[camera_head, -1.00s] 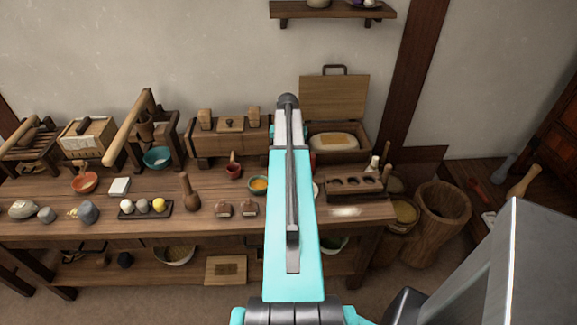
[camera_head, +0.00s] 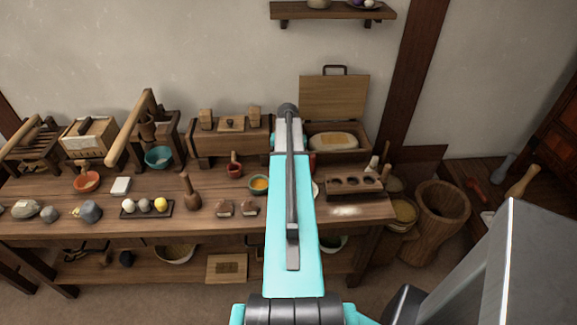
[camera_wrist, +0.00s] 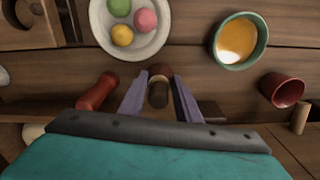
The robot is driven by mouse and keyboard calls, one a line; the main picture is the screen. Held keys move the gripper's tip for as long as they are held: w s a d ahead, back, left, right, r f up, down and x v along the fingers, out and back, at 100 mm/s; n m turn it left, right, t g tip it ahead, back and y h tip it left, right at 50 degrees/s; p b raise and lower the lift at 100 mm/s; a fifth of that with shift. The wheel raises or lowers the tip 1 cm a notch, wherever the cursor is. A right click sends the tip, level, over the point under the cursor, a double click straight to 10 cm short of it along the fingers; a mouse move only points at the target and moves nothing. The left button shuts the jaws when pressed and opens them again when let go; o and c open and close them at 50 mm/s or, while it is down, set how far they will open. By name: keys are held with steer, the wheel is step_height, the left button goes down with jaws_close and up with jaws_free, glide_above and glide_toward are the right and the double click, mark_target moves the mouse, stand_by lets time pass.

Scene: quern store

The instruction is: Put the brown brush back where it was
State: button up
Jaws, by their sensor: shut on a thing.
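In the wrist view, my gripper (camera_wrist: 160,92) has its two purple fingers closed around a short brown and tan cylinder with a dark band, which seems to be the brown brush (camera_wrist: 158,92). It is seen nearly end-on, so its lower part is hidden. Dark tabletop planks lie behind it; I cannot tell whether it touches them. In the head view my arm hides the gripper and the brush. A wooden rack with round holes (camera_head: 353,187) stands at the table's right end; part of it seems to show at the wrist view's top left (camera_wrist: 28,24).
Close to the gripper are a red object (camera_wrist: 97,92), a white plate (camera_wrist: 150,47) with three coloured balls, a green bowl of orange liquid (camera_wrist: 262,40) and a red cup (camera_wrist: 283,90). An open-lidded wooden box (camera_head: 333,97) stands behind the rack. Pale powder (camera_head: 346,211) lies at the table front.

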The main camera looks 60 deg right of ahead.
steer(key=o, duration=1)
steer(key=shift+f, duration=0.1)
steer(key=shift+r+b, duration=1.4)
steer(key=shift+r, duration=4.7)
